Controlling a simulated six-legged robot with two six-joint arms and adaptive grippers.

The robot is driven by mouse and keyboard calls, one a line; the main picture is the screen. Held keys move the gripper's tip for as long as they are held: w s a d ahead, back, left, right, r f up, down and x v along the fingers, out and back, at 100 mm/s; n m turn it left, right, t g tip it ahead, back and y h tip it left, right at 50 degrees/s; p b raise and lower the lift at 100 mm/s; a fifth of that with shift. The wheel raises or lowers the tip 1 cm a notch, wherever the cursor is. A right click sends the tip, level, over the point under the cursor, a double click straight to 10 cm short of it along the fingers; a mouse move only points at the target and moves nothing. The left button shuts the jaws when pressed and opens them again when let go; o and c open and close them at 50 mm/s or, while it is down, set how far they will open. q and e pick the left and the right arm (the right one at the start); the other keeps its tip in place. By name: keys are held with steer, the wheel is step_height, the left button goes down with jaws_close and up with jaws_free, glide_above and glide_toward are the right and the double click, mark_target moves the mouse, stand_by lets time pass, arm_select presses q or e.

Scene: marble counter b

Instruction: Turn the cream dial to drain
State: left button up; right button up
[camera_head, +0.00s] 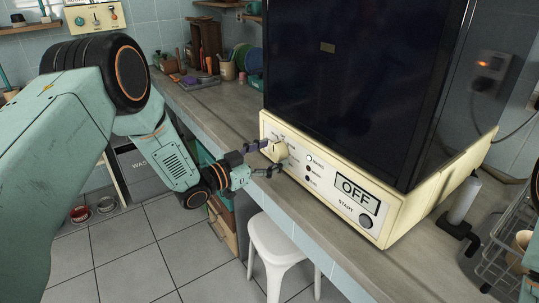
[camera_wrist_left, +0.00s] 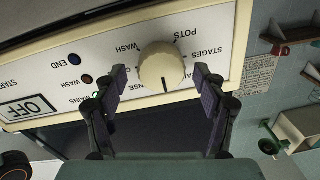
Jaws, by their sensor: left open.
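The cream dial (camera_head: 274,151) is on the left part of the cream control panel of a machine on the counter. In the left wrist view the dial (camera_wrist_left: 161,67) shows upside down, with a dark mark on its rim at the picture's lower side. My left gripper (camera_head: 259,158) is open at the dial. In the wrist view its fingers (camera_wrist_left: 162,86) stand on either side of the dial, with gaps left and right. Printed labels around the dial include POTS, WASH and STAGES; a label below is partly hidden by the left finger. My right gripper is not in view.
The panel display (camera_head: 356,191) reads OFF, with a round start button (camera_head: 366,221) beside it and small lights between dial and display. A white stool (camera_head: 279,250) stands below the counter. A wire rack (camera_head: 498,262) is at the right. Pots and utensils stand on the far counter.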

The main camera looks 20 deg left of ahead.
arm_select(q)
steer(key=shift+w+f, duration=0.1)
steer(key=shift+c, duration=0.7)
steer(key=shift+s+a, duration=0.2)
steer(key=shift+s, duration=0.05)
steer(key=c, duration=1)
steer(key=n, duration=0.2)
steer(key=n+p, duration=0.1)
steer(key=shift+w+r+n, duration=0.1)
steer(key=shift+r+n, duration=0.15)
steer(key=shift+n, duration=0.05)
steer(key=n+p, duration=0.1)
steer(key=n, duration=0.3)
steer(key=shift+n+g, duration=0.3)
steer(key=shift+n, duration=0.1)
